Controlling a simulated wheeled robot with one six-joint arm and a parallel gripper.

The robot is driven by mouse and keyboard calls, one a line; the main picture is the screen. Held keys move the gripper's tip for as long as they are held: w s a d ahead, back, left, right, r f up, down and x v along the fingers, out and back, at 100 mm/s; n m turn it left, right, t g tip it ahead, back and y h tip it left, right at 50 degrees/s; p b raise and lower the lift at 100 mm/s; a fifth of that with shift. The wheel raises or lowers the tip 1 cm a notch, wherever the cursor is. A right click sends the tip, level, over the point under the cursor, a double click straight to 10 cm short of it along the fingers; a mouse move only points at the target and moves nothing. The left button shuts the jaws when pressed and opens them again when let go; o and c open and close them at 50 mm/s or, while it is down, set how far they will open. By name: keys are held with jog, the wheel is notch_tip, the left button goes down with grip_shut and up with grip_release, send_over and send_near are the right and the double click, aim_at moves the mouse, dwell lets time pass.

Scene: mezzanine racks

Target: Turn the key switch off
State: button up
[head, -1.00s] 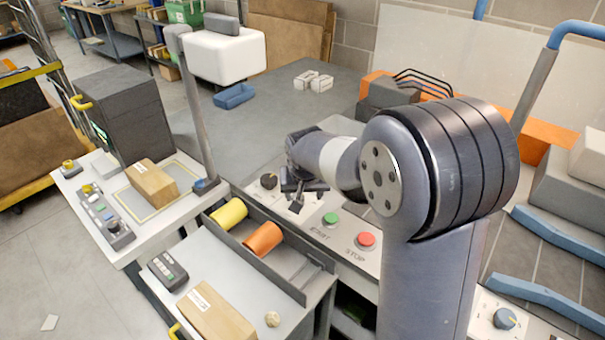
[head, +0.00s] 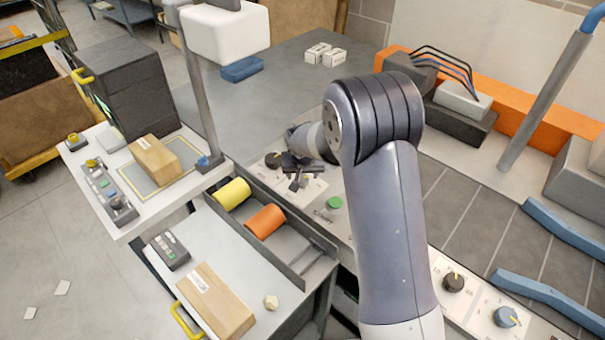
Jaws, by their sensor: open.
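My gripper (head: 295,178) is open over the far end of the white control panel, pointing down. Just beside its fingers is a pale plate with a small brass-coloured part (head: 306,181), which looks like the key switch. The fingers partly cover it, and I cannot tell whether they touch it or which way the key points. A black rotary knob (head: 273,160) sits on the panel just left of the gripper. A green button (head: 334,203) is to its lower right.
A tray holds a yellow roll (head: 234,193) and an orange roll (head: 266,219). A grey post (head: 200,95) rises left of the gripper. My arm hides part of the panel.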

jog(key=shift+x, duration=1.25)
jog(key=c, duration=1)
